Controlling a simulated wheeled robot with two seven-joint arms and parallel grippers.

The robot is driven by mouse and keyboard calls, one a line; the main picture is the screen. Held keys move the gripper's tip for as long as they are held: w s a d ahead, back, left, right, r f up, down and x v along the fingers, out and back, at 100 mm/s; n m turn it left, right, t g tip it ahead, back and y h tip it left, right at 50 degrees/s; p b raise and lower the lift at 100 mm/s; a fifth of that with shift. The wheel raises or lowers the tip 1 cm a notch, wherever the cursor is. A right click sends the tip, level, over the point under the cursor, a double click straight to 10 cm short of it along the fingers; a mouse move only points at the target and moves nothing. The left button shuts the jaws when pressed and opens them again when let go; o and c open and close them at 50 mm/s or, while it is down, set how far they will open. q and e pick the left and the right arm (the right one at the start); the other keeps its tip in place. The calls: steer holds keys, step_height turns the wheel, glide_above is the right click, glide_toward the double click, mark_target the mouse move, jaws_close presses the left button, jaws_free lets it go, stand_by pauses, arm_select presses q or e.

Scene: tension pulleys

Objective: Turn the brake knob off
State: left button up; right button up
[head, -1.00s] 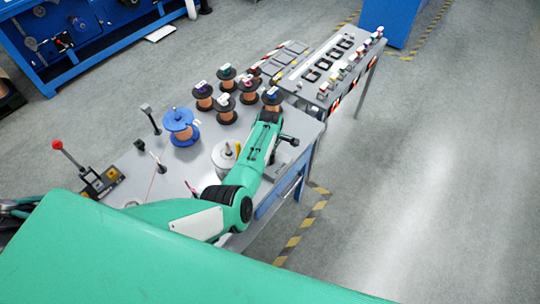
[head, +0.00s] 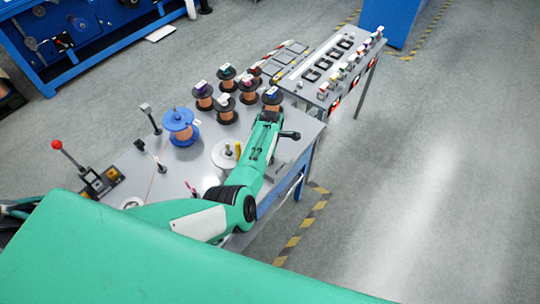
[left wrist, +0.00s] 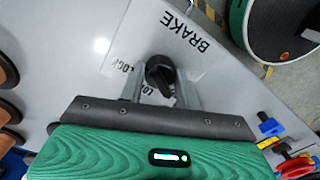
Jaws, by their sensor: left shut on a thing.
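The brake knob (left wrist: 161,74) is black and sits on a pale plate marked BRAKE (left wrist: 180,33) and LOCK in the left wrist view. My left gripper (left wrist: 160,83) is shut around the knob, with one grey finger on each side. The knob's pointer end is turned toward the lower right of that view. In the head view my green left arm reaches over the right end of the grey table (head: 205,150). My right gripper is not in view.
Several copper wire spools (head: 226,108) and a blue spool (head: 181,127) stand beside the arm. A red-topped lever (head: 57,145) is at the table's left. A second table (head: 300,80) with small coloured parts adjoins behind. The floor to the right is clear.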

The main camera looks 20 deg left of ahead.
arm_select(q)
steer(key=o, duration=1)
steer(key=shift+c, duration=0.2)
step_height(320, 180, up, 8)
steer(key=p, duration=0.7)
steer(key=shift+r, duration=2.9)
steer(key=shift+f, duration=0.1)
